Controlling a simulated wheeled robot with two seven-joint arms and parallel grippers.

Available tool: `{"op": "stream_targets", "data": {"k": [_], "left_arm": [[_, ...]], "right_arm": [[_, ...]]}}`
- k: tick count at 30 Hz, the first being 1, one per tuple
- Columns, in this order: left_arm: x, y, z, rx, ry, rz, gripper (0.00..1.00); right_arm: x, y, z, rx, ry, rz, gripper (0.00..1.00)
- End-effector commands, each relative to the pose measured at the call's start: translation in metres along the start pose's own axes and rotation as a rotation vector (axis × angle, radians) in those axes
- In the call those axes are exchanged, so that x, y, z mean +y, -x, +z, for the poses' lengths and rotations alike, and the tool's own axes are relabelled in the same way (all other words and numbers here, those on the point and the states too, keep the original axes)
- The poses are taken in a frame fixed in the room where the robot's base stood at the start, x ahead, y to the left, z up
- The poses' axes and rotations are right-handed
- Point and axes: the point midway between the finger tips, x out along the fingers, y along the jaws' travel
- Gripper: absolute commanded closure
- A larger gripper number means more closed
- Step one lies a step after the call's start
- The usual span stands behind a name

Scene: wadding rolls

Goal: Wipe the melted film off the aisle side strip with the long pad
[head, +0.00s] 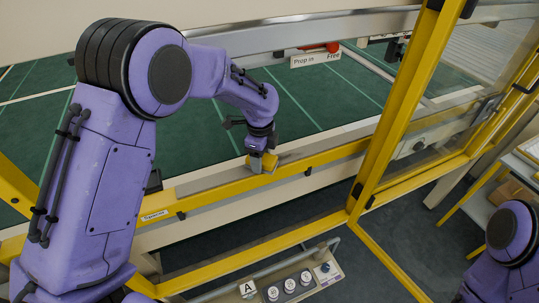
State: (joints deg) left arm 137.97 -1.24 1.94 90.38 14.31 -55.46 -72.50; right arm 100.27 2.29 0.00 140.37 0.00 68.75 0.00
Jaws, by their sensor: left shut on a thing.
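My left gripper (261,153) is low over the near rail, pointing down. The pad is at the pale grey strip (212,180) that runs along the yellow rail (220,186). I cannot tell whether it touches the strip. No melted film can be made out at this size. My right arm shows at the lower right edge, but its gripper is out of view.
A yellow-framed clear guard door (381,110) stands open on the right. A control box with round buttons (290,286) sits below the rail. A sign reading "Prop in Free" (316,60) hangs by a red knob (333,47). A green bed (300,97) lies beyond the rail.

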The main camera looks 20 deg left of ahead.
Motion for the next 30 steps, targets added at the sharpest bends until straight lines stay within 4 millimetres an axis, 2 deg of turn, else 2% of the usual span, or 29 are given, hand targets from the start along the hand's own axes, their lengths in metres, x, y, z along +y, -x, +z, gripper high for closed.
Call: {"op": "stream_targets", "data": {"k": [5, 12, 30], "left_arm": [[0.001, 0.0, 0.0, -0.002, -0.001, 0.006, 0.66], [-0.018, 0.002, -0.018, -0.001, -0.002, 0.001, 0.66], [-0.047, 0.001, -0.047, 0.0, 0.0, 0.0, 0.66]], "right_arm": [[0.0, 0.0, 0.0, 0.0, 0.0, 0.0, 0.57], [0.0, 0.0, 0.0, 0.0, 0.0, 0.0, 0.57], [0.0, 0.0, 0.0, 0.0, 0.0, 0.0, 0.57]]}}
